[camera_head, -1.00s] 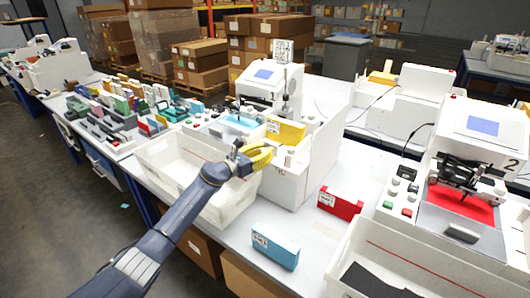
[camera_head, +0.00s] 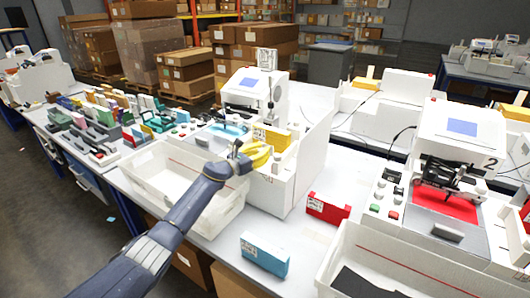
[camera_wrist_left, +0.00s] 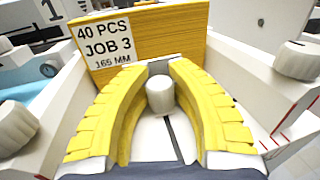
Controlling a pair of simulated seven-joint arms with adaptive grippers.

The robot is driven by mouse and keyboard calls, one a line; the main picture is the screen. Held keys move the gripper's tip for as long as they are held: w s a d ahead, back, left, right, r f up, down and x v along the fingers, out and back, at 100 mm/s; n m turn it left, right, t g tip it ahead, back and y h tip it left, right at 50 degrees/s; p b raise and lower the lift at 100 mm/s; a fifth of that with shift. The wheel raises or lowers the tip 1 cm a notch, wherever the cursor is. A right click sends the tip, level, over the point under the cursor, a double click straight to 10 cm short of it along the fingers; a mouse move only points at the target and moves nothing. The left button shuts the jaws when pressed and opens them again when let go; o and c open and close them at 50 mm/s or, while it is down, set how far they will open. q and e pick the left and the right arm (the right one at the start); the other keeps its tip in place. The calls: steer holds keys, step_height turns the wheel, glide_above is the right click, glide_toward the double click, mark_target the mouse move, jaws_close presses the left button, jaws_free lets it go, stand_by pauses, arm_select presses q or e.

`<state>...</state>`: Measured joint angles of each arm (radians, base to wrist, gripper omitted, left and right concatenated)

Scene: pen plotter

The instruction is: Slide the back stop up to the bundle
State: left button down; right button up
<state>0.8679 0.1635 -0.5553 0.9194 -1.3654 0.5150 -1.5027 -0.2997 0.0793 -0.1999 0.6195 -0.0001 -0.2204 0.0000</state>
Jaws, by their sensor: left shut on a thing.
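The bundle (camera_head: 272,137) is a yellow block labelled "40 PCS JOB 3 165 MM", standing upright in the white machine (camera_head: 310,142). It fills the top of the left wrist view (camera_wrist_left: 160,38). My left gripper (camera_head: 258,153) has yellow fingers, seen at the bundle's near side. In the left wrist view its fingers (camera_wrist_left: 163,98) are on either side of a pale round knob (camera_wrist_left: 160,94), which I take to be the back stop's, above a dark slot. The stop's body is mostly hidden by the fingers; I cannot tell whether it touches the bundle. My right gripper is not in view.
A white bin (camera_head: 172,188) stands left of the machine. A red block (camera_head: 328,208) and a blue block (camera_head: 265,254) stand on the bench at its right. Larger knobs (camera_wrist_left: 300,60) and (camera_wrist_left: 16,127) flank the channel. A second machine (camera_head: 450,150) is at the right.

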arm_select(q)
steer(key=c, duration=1.1)
jaws_free()
steer(key=shift+a, duration=0.1)
steer(key=shift+c, duration=0.2)
steer(key=v, duration=1.2)
steer(key=shift+o, duration=0.3)
steer(key=shift+a, duration=0.1)
